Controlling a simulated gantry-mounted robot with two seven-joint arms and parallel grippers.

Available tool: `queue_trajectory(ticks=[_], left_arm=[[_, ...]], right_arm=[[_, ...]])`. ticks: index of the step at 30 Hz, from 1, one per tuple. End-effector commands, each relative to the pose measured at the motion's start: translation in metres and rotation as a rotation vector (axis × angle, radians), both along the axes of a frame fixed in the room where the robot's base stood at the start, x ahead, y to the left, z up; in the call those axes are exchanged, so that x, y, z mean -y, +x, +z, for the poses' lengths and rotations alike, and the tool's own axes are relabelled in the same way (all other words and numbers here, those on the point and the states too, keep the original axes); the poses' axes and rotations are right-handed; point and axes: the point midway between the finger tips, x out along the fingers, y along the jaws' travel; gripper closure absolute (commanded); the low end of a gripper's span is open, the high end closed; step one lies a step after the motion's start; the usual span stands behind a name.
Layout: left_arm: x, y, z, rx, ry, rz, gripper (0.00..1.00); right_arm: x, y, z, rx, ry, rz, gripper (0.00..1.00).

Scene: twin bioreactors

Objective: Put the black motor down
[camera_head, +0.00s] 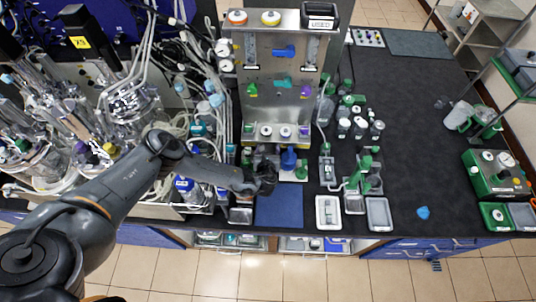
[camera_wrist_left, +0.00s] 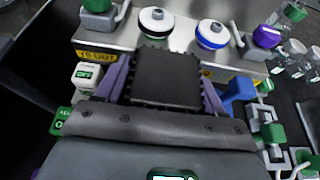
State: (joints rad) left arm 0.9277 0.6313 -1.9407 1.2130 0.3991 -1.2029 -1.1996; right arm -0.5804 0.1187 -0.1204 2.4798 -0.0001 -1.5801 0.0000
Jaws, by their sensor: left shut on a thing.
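My left gripper (camera_head: 266,178) reaches in from the left in the head view, over the back edge of the blue mat (camera_head: 280,212), just in front of the steel panel unit. In the left wrist view its two purple fingers (camera_wrist_left: 166,82) are shut on the black motor (camera_wrist_left: 168,78), a dark block with ridged edges, held between them. In the head view the motor is hard to tell from the dark gripper, and I cannot tell whether its underside touches anything. My right gripper is not in view.
The steel panel unit (camera_head: 262,80) with knobs and valves stands behind the gripper. A blue valve piece (camera_head: 289,158) is close on its right. Glass vessels and tubing (camera_head: 125,105) crowd the left. Small trays (camera_head: 378,214) lie right of the mat.

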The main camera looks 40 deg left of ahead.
Motion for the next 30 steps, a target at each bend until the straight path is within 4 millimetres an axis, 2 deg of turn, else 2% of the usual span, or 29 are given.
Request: queue_trajectory(ticks=[7,22,23,27,30], left_arm=[[0.000,0.001,-0.024,0.004,-0.001,0.002,1.00],[0.000,0.001,-0.030,0.004,-0.001,0.002,1.00],[0.000,0.000,-0.032,0.000,0.000,0.000,0.30],[0.000,0.000,-0.031,0.000,0.000,0.000,0.09],[0.000,0.000,-0.031,0.000,0.000,0.000,0.06]], right_arm=[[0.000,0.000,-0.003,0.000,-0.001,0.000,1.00],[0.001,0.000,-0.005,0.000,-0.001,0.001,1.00],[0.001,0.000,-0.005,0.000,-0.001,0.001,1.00],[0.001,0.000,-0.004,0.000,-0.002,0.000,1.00],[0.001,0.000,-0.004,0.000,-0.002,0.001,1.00]])
